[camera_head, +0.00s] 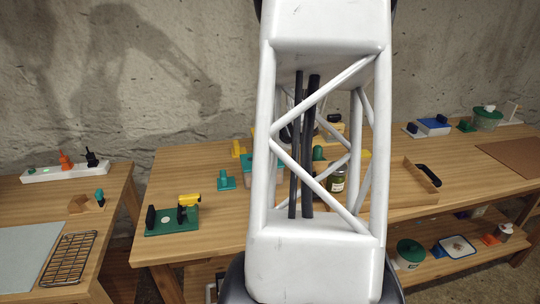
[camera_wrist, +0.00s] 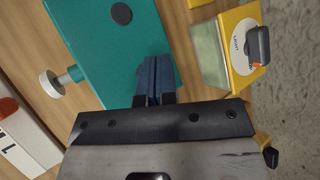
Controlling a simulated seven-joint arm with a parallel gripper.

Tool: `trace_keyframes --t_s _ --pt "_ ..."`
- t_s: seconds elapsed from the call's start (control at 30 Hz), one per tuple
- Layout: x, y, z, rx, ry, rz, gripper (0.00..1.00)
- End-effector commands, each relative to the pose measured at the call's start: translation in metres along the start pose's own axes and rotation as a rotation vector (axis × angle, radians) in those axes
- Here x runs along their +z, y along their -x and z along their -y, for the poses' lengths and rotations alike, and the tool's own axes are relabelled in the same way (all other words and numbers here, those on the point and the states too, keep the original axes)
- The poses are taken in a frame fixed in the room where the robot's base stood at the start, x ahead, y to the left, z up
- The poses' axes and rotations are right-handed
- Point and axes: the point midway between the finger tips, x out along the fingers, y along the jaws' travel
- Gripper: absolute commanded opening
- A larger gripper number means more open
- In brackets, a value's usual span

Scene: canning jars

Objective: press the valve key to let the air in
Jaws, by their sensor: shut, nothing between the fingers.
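In the wrist view a teal box (camera_wrist: 115,45) lies under my gripper (camera_wrist: 153,68). It has a flat black round spot (camera_wrist: 121,14) on its face. A white round knob (camera_wrist: 50,83) on a teal stem sticks out from its left side. I cannot tell which part is the valve key. The blue fingers are shut together and empty, over the box's right part; whether they touch it is unclear. In the head view part of a teal box (camera_head: 248,172) shows behind my arm, and a jar (camera_head: 337,182) with green contents shows through the arm's frame. My arm hides the gripper there.
A yellow box (camera_wrist: 241,58) with a pale face and a dark handle stands close right of the fingers. A white panel (camera_wrist: 24,140) is at lower left. On the bench, a green stand (camera_head: 172,222) sits left and an open wooden tray (camera_head: 408,190) right.

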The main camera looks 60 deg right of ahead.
Motion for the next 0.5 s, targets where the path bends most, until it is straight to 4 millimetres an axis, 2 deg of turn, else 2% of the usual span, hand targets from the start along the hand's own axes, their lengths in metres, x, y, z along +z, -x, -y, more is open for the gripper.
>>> trace_keyframes --t_s 0.5 --pt "-0.0043 -0.0058 -0.0040 -0.001 0.000 0.000 0.00"
